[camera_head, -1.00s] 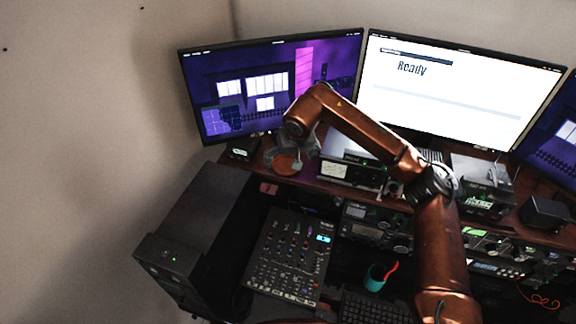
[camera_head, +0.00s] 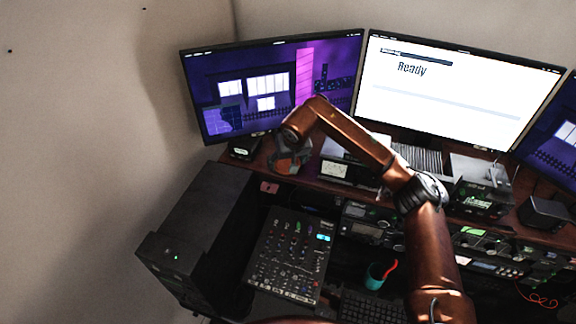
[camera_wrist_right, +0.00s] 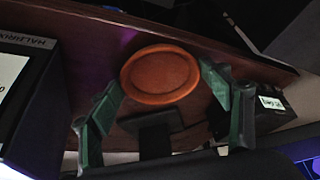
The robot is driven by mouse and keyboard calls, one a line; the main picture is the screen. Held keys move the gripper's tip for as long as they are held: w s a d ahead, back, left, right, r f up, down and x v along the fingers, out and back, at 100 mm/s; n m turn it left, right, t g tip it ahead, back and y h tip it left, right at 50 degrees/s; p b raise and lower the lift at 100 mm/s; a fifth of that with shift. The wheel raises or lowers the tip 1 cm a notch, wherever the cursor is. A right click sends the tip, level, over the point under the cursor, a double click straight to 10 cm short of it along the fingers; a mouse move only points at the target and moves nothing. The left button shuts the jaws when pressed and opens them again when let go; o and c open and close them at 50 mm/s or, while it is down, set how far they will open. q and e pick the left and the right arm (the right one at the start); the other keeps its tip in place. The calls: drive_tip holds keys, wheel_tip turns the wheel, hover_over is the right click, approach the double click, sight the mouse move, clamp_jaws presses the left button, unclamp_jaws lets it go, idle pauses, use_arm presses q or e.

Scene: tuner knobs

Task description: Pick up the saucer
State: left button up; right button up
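The saucer is a round orange-brown dish with a raised rim (camera_wrist_right: 160,76) and lies on the dark wooden shelf in the right wrist view. My right gripper (camera_wrist_right: 163,80) is open, with its green fingers spread on either side of the saucer's near part. I cannot tell whether either fingertip touches the rim. In the head view my right gripper (camera_head: 290,160) is at the left end of the shelf, below the left monitor, and largely covers the saucer. My left gripper is not in view.
The left monitor (camera_head: 235,100) stands close behind the gripper. A small black box (camera_head: 243,148) is to its left and a rack unit with a meter (camera_head: 345,173) to its right. A mixer (camera_head: 290,255) and a teal cup (camera_head: 376,276) sit lower down.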

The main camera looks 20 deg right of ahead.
drive_tip(key=c, duration=0.9)
drive_tip(key=shift+r, duration=0.15)
